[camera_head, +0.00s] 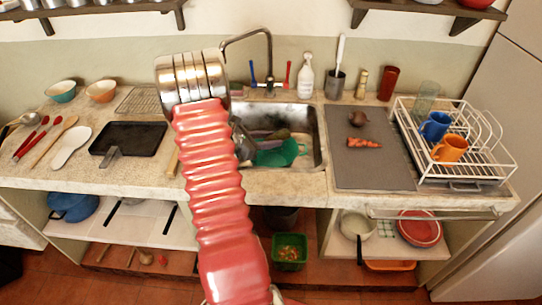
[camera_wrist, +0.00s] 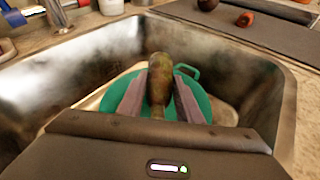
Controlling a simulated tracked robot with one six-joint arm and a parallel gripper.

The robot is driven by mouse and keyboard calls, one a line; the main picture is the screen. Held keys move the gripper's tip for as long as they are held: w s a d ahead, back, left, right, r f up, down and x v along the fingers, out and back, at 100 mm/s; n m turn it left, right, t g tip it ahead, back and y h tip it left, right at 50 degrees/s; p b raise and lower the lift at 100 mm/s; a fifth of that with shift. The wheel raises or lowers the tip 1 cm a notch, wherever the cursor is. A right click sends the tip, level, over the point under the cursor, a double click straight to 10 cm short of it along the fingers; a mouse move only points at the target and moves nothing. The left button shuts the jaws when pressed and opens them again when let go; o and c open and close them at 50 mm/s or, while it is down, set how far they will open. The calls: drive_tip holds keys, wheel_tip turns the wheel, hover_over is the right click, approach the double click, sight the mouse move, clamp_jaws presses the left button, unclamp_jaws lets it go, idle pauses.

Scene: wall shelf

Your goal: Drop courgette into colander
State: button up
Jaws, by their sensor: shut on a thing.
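The dark green-brown courgette (camera_wrist: 158,88) is held between the two fingers of my gripper (camera_wrist: 163,76), which is shut on it. The courgette points forward and away from the wrist. The green colander (camera_wrist: 203,97) lies in the sink behind and below the courgette, with a handle at its right. In the head view the colander (camera_head: 286,154) shows in the sink, with the courgette (camera_head: 281,134) above it in the picture. My arm partly covers the sink's left side. The wrist view does not clearly show the gap between courgette and colander.
The metal sink (camera_wrist: 240,85) has raised walls around the colander, and a tap (camera_head: 250,36) stands behind it. A grey mat (camera_head: 372,172) with a carrot (camera_head: 364,143) and a dark round vegetable (camera_head: 357,119) lies right of the sink. A white dish rack (camera_head: 470,178) stands farther right.

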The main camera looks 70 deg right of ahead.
drive_tip(key=shift+f, duration=1.75)
drive_tip(key=o, duration=1.2)
drive_tip(key=shift+c, duration=0.2)
drive_tip(key=shift+r, duration=0.1)
drive_tip(key=shift+r, duration=4.9)
